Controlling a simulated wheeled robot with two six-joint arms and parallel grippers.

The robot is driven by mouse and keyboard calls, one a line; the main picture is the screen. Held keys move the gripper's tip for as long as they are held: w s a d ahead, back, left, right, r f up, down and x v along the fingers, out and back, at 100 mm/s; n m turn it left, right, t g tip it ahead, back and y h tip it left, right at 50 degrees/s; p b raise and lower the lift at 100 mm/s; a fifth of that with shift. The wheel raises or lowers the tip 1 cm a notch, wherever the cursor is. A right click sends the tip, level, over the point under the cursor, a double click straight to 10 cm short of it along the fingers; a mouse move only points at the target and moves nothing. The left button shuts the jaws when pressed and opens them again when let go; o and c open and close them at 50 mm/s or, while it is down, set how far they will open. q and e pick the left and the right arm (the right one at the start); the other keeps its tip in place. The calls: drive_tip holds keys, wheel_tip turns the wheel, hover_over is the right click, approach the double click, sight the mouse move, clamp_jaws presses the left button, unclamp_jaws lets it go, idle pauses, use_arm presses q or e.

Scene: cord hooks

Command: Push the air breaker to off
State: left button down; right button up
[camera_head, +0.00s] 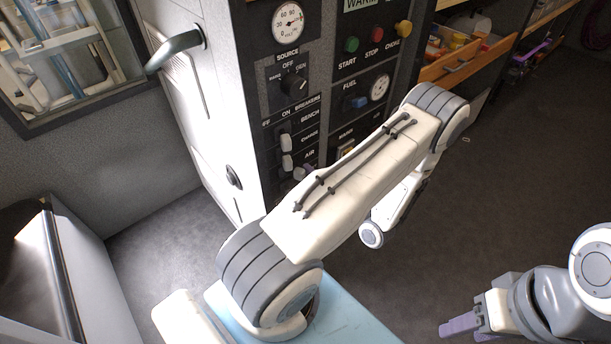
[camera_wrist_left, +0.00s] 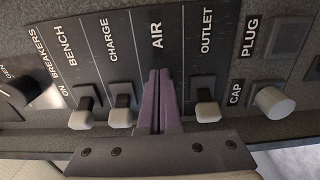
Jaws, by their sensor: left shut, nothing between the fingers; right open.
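The breaker panel (camera_head: 270,135) is on the front of the grey cabinet, with rows labelled BENCH, CHARGE and AIR. In the left wrist view, my left gripper (camera_wrist_left: 158,76) is shut and empty, its purple fingertips against or just in front of the panel below the AIR label (camera_wrist_left: 157,35). The fingers cover the air breaker's place, so its lever and position are hidden, and contact cannot be told. In the head view my left arm hides most of this gripper. My right gripper (camera_head: 462,328) is open and empty at the lower right, away from the panel.
The bench breaker (camera_wrist_left: 84,112) and charge breaker (camera_wrist_left: 122,112) sit to one side of the fingers, the outlet breaker (camera_wrist_left: 206,106) to the other. A round CAP knob (camera_wrist_left: 273,103) is further right. A door handle (camera_head: 175,48) sticks out at the cabinet's left.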

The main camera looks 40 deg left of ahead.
sight(303, 178)
use_arm(q)
drive_tip(key=shift+s, duration=0.1)
drive_tip(key=shift+s+a+p, duration=0.1)
drive_tip(key=shift+s+p, duration=0.35)
drive_tip(key=shift+s, duration=1)
drive_tip(key=shift+d+p, duration=0.55)
drive_tip(key=shift+d, duration=1.8)
drive_tip(key=shift+s+d, duration=0.15)
drive_tip(key=shift+d, duration=1.75)
